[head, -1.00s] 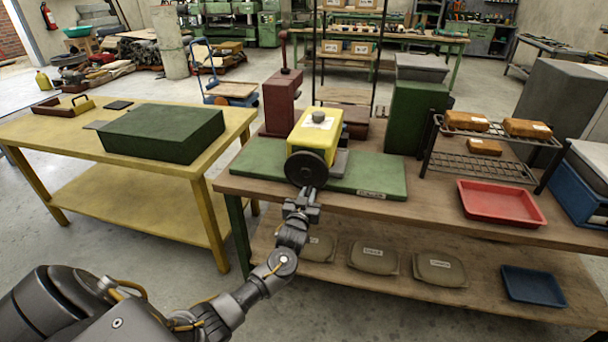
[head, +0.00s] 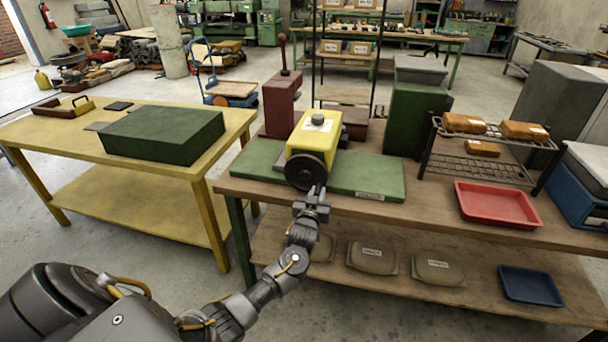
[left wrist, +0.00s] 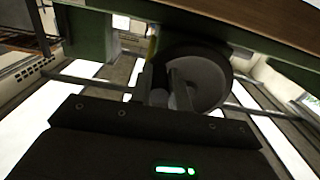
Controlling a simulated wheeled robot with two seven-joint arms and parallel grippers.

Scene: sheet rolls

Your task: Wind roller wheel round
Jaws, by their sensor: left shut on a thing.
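The roller machine has a yellow housing (head: 315,133) and stands on a green base plate (head: 366,178) on the wooden workbench. Its dark round wheel (head: 304,170) faces me at the front of the housing. My left gripper (head: 317,192) is at the lower right of the wheel, shut on a part at its rim that the fingers mostly hide. In the left wrist view the wheel (left wrist: 205,82) fills the middle, with the gripper fingers (left wrist: 178,88) against its left part. My right gripper is not in view.
A dark red block with a lever (head: 282,105) stands left behind the machine. A green cabinet (head: 416,120) stands right behind it. A wire rack (head: 484,166) and a red tray (head: 497,204) are on the right. A yellow table (head: 230,125) is at the left.

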